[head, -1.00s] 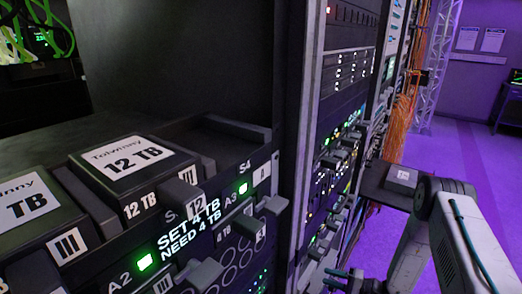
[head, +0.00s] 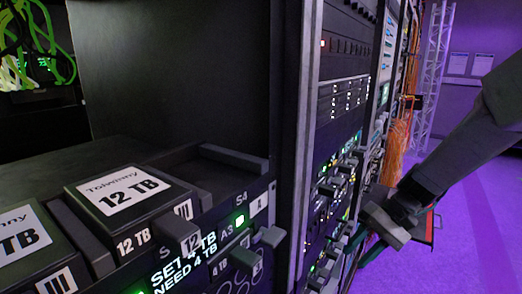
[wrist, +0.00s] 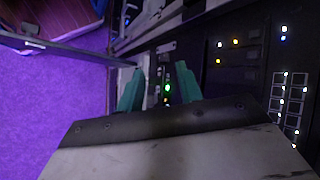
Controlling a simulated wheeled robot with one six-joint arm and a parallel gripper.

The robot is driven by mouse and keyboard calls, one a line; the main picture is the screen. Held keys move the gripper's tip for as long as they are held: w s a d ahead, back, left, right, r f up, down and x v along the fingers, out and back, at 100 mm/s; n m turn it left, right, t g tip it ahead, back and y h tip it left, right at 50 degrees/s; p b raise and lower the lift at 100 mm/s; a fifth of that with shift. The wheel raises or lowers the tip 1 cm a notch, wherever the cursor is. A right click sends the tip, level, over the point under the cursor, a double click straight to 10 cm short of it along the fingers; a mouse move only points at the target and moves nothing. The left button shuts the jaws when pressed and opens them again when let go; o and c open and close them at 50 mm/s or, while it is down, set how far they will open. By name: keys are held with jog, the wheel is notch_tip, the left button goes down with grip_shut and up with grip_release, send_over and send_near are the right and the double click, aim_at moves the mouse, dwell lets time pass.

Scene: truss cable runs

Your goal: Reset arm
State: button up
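My arm (head: 465,145) comes in from the right edge of the head view and slopes down to the rack front. My gripper (head: 364,246) is low beside the rack, its teal fingers partly hidden by the wrist body and the dark surroundings. In the wrist view, the two teal fingers (wrist: 160,86) stand apart with an empty gap, so it is open. Small lights and the dark rack front show beyond them. I cannot tell whether a finger touches the rack.
A 12 TB drive block (head: 130,205) sits in the near unit at left, beside the lit "NEED 4 TB" display (head: 192,268). Rack units with protruding handles (head: 340,175) line the middle. Orange cables (head: 396,145) and a truss (head: 432,75) stand behind. Purple floor (head: 480,240) is open at right.

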jog(key=s+d+r+n+t+h, duration=0.1)
jog(key=s+r+h, duration=0.3)
jog(key=s, duration=0.7)
jog(key=s+d+r+t+h, duration=0.1)
jog(key=s+r+t+h, duration=0.2)
jog(key=s+r, duration=0.4)
jog(key=shift+s+d+r+n+h, duration=0.35)
jog(key=shift+s+h, duration=0.35)
jog(key=shift+s, duration=1.35)
